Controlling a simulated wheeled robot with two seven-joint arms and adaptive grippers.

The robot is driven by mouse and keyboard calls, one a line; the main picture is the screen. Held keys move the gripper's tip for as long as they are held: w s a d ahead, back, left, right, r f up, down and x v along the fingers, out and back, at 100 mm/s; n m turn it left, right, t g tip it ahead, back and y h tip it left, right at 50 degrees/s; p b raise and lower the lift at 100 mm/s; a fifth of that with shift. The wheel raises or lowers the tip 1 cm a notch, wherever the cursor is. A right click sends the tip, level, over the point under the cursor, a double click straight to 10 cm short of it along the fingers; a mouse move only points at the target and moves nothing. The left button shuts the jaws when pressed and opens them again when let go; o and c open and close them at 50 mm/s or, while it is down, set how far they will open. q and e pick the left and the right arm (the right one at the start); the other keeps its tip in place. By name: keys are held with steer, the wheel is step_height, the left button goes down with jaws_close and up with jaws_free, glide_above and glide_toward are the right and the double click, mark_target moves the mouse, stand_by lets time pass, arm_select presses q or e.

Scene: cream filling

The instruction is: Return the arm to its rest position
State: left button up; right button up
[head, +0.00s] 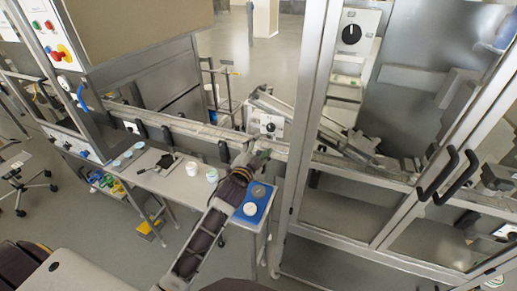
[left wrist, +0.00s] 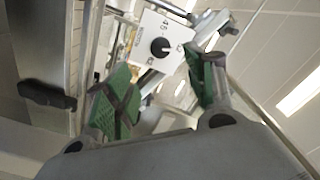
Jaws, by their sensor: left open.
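My left gripper (head: 259,155) is at the end of the arm that rises from the bottom of the head view. It is raised over the right end of the narrow table, close to the conveyor rail. In the left wrist view its two green-padded fingers (left wrist: 163,95) stand apart with nothing between them. A control box with a black dial (left wrist: 160,48) shows beyond the fingers. My right gripper is not in view.
A blue tray (head: 266,211) with a white container (head: 250,209) sits at the table's right end, beside my arm. White cups (head: 191,169) stand further left on the table (head: 165,184). A metal-framed glass enclosure (head: 311,130) stands close on the right.

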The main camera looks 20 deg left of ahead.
arm_select(q)
steer(key=shift+s, duration=0.35)
stand_by(0.4)
